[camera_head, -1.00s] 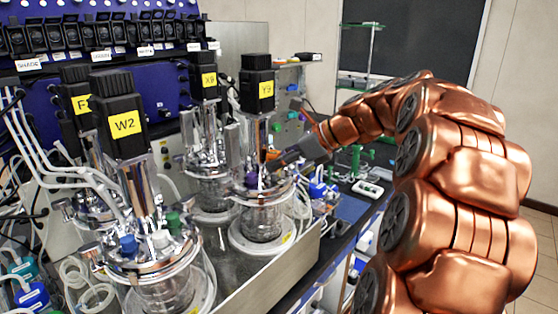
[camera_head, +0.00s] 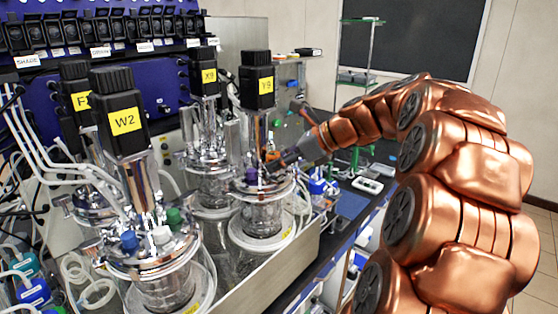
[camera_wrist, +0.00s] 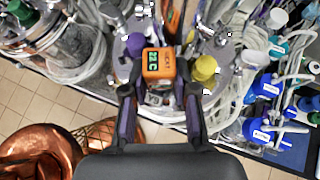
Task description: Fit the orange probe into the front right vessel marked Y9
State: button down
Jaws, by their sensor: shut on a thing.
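The vessel marked Y9 (camera_head: 264,218) is glass with a steel lid, below a black motor with a yellow label (camera_head: 267,86). My gripper (camera_head: 272,162) is low over the right side of its lid. In the wrist view my gripper (camera_wrist: 158,92) has its fingers on both sides of the orange probe (camera_wrist: 159,65), which has a small green display. The probe's orange part (camera_head: 273,155) shows as a sliver in the head view. Its lower end is hidden, so I cannot tell whether it is inside a port. A purple cap (camera_wrist: 136,44) and a yellow cap (camera_wrist: 204,68) flank the probe.
The vessel marked W2 (camera_head: 160,275) stands front left, and the vessel marked X9 (camera_head: 212,185) stands behind Y9. Tubes and blue-capped bottles (camera_wrist: 265,86) crowd the right side. A metal tray wall (camera_head: 280,272) runs along the front.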

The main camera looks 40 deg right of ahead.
jog(key=shift+f, duration=0.2)
dwell(0.5)
jog(key=c, duration=0.8)
grip_release()
jog(key=v, duration=1.2)
jog(key=shift+w, duration=0.1)
